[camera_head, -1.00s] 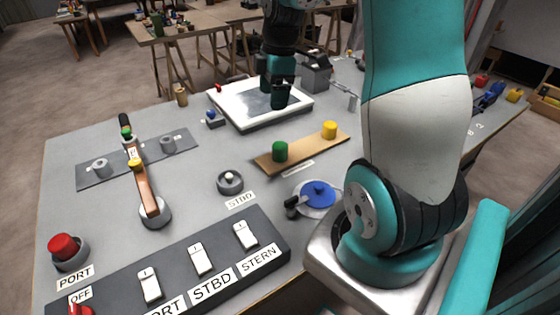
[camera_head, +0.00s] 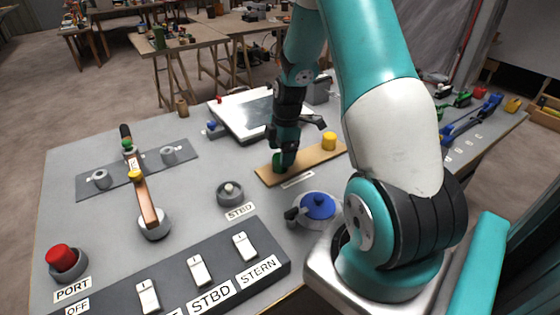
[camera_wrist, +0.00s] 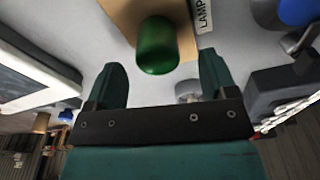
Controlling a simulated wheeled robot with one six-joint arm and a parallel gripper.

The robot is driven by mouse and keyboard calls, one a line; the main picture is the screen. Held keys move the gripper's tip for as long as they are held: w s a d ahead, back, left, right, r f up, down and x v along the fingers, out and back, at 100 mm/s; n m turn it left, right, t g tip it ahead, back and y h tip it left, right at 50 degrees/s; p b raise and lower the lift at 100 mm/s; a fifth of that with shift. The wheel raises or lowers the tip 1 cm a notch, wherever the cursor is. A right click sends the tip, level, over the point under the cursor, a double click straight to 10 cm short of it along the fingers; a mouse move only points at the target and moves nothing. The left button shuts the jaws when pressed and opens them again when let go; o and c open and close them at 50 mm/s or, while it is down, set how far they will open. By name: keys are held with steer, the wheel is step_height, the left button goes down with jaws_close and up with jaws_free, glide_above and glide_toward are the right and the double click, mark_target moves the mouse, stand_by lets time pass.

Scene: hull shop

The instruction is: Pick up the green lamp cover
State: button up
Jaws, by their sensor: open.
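The green lamp cover (camera_wrist: 157,46) is a short green cylinder standing on a tan wooden board (camera_head: 310,161). In the wrist view it sits at the top middle, just beyond the fingertips and between their lines. My gripper (camera_wrist: 165,85) is open and empty, with one dark green finger on each side. In the head view my gripper (camera_head: 284,160) is at the left part of the board and hides most of the green cover. I cannot tell from these views whether a finger touches it.
A yellow cover (camera_head: 329,141) stands on the same board to the right. A blue-topped round part (camera_head: 318,206) sits in front, with a grey round knob (camera_head: 230,192) to the left. A white-framed panel (camera_head: 235,127) lies behind. A switch box (camera_head: 170,277) fills the front edge.

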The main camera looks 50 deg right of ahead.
mark_target(279, 156)
steer(key=f, duration=0.4)
steer(key=shift+w+a, duration=0.15)
steer(key=shift+a, duration=0.05)
steer(key=c, duration=1)
step_height(279, 156, up, 20)
